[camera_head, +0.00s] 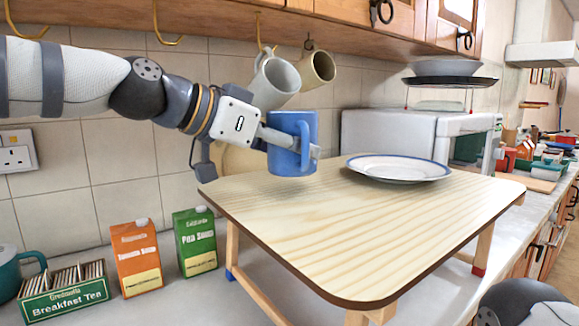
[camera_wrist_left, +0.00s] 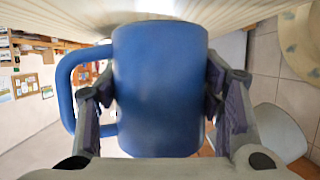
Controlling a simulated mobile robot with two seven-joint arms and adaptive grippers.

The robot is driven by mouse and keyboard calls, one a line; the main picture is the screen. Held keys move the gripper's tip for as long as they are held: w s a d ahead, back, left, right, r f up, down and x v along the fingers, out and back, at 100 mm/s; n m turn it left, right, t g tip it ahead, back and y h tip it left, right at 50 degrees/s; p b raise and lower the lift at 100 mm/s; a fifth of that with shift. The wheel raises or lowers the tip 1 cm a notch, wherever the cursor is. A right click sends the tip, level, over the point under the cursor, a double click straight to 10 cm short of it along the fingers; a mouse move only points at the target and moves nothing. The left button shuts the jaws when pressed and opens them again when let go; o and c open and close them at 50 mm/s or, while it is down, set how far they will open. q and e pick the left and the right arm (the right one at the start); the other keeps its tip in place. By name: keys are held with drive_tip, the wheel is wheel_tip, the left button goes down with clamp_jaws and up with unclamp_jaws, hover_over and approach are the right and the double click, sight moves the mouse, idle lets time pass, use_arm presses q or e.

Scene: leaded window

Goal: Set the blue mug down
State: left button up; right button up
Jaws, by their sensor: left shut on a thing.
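My left gripper (camera_head: 311,151) is shut on the blue mug (camera_head: 302,130), holding it by its body. In the head view the mug is upright over the left back part of the small wooden table (camera_head: 370,240). I cannot tell whether its base touches the tabletop. In the left wrist view the mug (camera_wrist_left: 160,85) fills the middle between the two fingers (camera_wrist_left: 160,103), with its handle to the left and the pale wood surface along the top edge. A dark rounded part at the head view's bottom right may be mine; my right gripper is not in view.
A white plate with a blue rim (camera_head: 398,168) lies at the back right of the table. Two mugs hang from hooks, the grey one (camera_head: 274,82) just behind my gripper. Cartons (camera_head: 136,257) and a tea box (camera_head: 64,291) stand at left. The table's front is clear.

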sight(274, 161)
use_arm(q)
drive_tip(key=shift+w+f, duration=0.1)
drive_tip(key=shift+f, duration=1.45)
drive_tip(key=o, duration=1.4)
drive_tip(key=shift+f, duration=0.2)
drive_tip(key=shift+r, duration=0.1)
drive_tip(key=shift+s+a+r, duration=0.2)
drive_tip(key=shift+a+r, duration=0.05)
drive_tip(key=v, duration=1.1)
drive_tip(key=shift+s+a+p, duration=0.1)
drive_tip(key=shift+a+p, duration=0.1)
drive_tip(key=shift+p, duration=0.2)
